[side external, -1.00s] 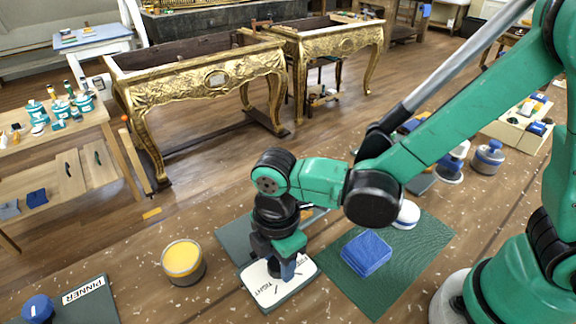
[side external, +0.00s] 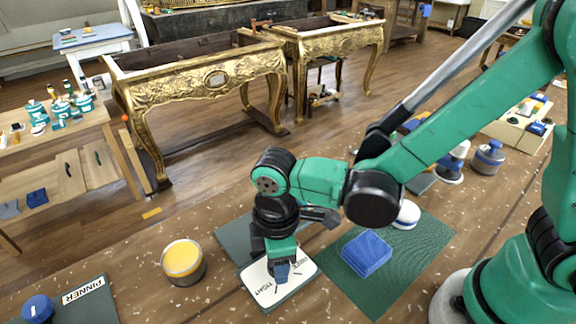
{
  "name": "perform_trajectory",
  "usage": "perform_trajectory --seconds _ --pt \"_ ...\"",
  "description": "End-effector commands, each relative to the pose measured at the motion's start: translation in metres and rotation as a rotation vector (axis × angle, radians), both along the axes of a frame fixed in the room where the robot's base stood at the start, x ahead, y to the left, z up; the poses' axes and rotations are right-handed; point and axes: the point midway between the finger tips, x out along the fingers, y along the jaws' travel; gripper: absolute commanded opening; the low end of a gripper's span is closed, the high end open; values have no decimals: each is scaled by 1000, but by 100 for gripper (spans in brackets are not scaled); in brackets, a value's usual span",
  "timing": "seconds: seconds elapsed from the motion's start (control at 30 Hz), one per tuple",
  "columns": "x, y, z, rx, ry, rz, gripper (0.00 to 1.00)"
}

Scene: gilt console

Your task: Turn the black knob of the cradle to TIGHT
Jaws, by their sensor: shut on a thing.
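The cradle's white label plate (side external: 262,287) lies on a grey base on the workbench, with TIGHT printed at its near left side and other lettering on the right, partly hidden. My gripper (side external: 281,268) points down over the plate and is shut on the knob. The knob is almost wholly hidden by the fingers, so its pointer and setting cannot be read. The grey base (side external: 234,240) of the cradle reaches back behind my gripper.
A yellow-topped tin (side external: 183,260) stands left of the cradle. A blue block (side external: 367,252) lies on a green mat (side external: 420,245) to the right, with a white and blue round thing (side external: 407,214) behind it. A PINNER board (side external: 88,300) is at the lower left.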

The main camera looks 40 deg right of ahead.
Motion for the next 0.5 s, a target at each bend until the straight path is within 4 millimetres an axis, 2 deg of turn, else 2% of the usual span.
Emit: perform_trajectory --seconds 0.5 --pt "0 0 0 -1 0 -488 0"
